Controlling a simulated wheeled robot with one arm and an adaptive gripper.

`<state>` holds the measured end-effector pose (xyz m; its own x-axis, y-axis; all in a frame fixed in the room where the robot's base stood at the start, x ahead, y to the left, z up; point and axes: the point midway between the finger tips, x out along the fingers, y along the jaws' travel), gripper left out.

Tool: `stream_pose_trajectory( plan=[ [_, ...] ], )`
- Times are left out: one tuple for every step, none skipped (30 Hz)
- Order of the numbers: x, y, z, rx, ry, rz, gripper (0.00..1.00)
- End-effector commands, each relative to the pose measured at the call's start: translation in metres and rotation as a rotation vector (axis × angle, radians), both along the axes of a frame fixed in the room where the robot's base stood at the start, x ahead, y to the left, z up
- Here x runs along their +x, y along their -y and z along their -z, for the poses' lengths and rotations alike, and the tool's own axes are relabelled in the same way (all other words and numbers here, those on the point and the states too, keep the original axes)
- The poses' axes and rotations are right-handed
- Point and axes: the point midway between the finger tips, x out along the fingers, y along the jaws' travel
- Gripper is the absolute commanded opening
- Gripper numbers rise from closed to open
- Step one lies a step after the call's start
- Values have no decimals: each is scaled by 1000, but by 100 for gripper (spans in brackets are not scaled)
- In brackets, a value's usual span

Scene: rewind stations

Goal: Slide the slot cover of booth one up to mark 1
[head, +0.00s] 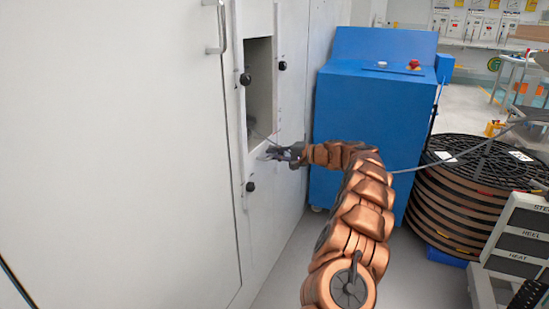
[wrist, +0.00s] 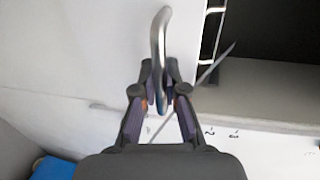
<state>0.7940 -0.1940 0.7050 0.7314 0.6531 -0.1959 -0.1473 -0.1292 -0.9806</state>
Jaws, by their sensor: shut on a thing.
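The slot cover (wrist: 75,50) is a flat white panel filling the left of the wrist view, beside the dark slot opening (wrist: 270,30). A curved silver handle (wrist: 160,40) stands out from it. My gripper (wrist: 160,88) is shut on this handle, with a finger on each side. In the head view my gripper (head: 270,154) is at the lower end of the tall slot (head: 260,85) in the white booth front. Printed marks 2 (wrist: 210,132) and 3 (wrist: 235,135) show on a white strip beside the opening. I cannot make out mark 1.
Black knobs (head: 245,79) flank the slot, with another (head: 250,187) below. A vertical door handle (head: 221,28) is at upper left. A blue cabinet (head: 350,120) stands behind my arm. Stacked black reels (head: 470,190) are at right. A thin grey strand (wrist: 217,62) crosses near the handle.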

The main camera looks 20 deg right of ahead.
Motion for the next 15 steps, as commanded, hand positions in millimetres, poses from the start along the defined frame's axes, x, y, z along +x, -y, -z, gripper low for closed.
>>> stream_pose_trajectory(
  plan=[
    [0,0,0,1,2,0,0],
    [0,0,0,1,2,0,0],
    [0,0,0,1,2,0,0],
    [0,0,0,1,2,0,0],
    [0,0,0,1,2,0,0],
    [0,0,0,1,2,0,15],
    [0,0,0,1,2,0,18],
    [0,0,0,1,2,0,21],
    [0,0,0,0,1,0,25],
    [0,0,0,0,2,1,28],
    [0,0,0,0,1,0,31],
    [0,0,0,0,1,0,36],
    [0,0,0,0,1,0,36],
    [0,0,0,0,1,0,36],
    [0,0,0,0,2,1,36]
  ],
)
